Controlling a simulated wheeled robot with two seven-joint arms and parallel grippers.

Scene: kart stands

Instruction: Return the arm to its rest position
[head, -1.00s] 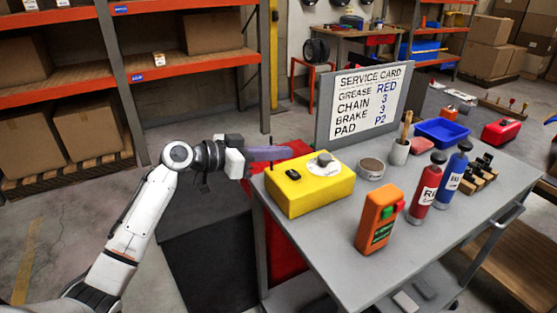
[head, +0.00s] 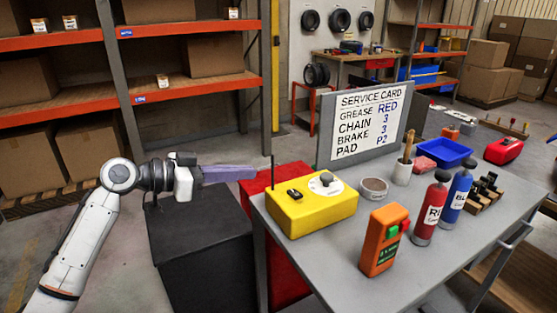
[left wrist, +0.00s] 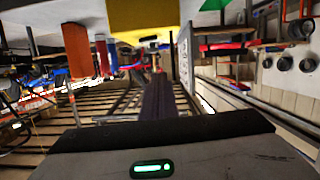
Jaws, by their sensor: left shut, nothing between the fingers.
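My left arm comes in from the left in the head view. Its gripper (head: 228,173) is shut and empty, with the purplish fingers together and pointing right. It is in the air above a black box-shaped block, left of the cart and apart from the yellow box. In the left wrist view the closed fingers (left wrist: 158,98) run up the middle with nothing between them. My right gripper is in neither view.
The grey cart (head: 335,262) bears a yellow box (head: 312,212), an orange device (head: 384,240), red (head: 430,210) and blue (head: 457,190) bottles, and a service card (head: 365,122). A black block (head: 200,250) and a red cabinet (head: 284,260) stand at its left.

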